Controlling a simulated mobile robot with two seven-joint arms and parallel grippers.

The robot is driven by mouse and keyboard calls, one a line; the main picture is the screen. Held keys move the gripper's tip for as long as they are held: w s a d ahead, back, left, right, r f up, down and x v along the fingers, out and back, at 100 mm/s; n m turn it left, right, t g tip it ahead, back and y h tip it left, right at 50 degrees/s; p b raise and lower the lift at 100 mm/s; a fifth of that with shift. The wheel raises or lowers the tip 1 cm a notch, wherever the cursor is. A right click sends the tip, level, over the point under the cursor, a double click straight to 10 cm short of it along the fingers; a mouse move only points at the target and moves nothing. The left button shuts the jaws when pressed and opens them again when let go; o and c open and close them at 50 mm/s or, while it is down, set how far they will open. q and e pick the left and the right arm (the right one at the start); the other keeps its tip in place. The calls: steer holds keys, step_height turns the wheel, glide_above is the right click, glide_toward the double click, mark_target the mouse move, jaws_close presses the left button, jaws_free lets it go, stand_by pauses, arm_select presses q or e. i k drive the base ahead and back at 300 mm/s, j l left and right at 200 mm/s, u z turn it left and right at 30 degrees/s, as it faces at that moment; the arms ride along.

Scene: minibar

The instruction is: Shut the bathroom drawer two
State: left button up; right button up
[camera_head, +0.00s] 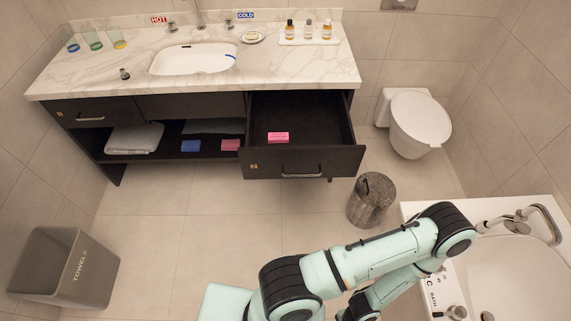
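An open dark drawer (303,163) sticks out of the right part of the vanity cabinet, under the marble counter. Its front has a metal handle (301,175) and a small yellowish label at the left, too small to read. A pink box (278,137) lies inside it. Another drawer (95,113) at the cabinet's left is closed. My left gripper is also out of view.
A towel bin (66,266) stands at lower left. The floor before the cabinet is clear.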

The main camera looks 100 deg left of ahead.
mark_target(322, 144)
steer(key=u, duration=3.25)
